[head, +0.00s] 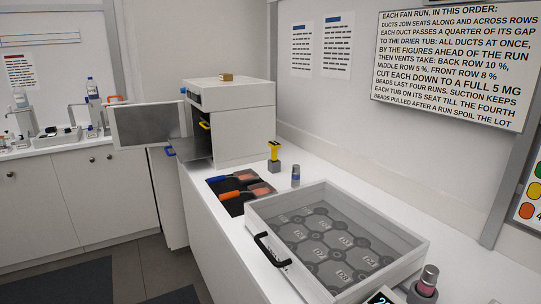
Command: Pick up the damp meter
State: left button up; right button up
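A small yellow hand-held device with a dark face (274,150) stands upright in a grey block (273,167) on the white counter, near the wall. It looks like the damp meter, but no label on it can be read. A dark device with a lit digit display (382,297) is cut off by the bottom edge, and I cannot tell what it is. Neither of my grippers is in view, and nothing is seen touching the yellow device.
A white cabinet (245,122) with its door (148,125) open stands behind. A dark mat (230,207) holds blue- and orange-handled tools. Little counter is free around the yellow device.

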aim_at(274, 149)
jog(key=k, duration=0.4)
jog(key=i+j+u, duration=0.5)
jog(key=i+u, duration=0.45)
jog(key=i, duration=0.2)
jog(key=i+j+z, duration=0.15)
jog(key=i, duration=0.35)
jog(key=i+j+z, duration=0.15)
jog(key=i, duration=0.3)
jog(key=i+j+z, duration=0.15)
jog(key=i, duration=0.3)
jog(key=i+j, duration=0.05)
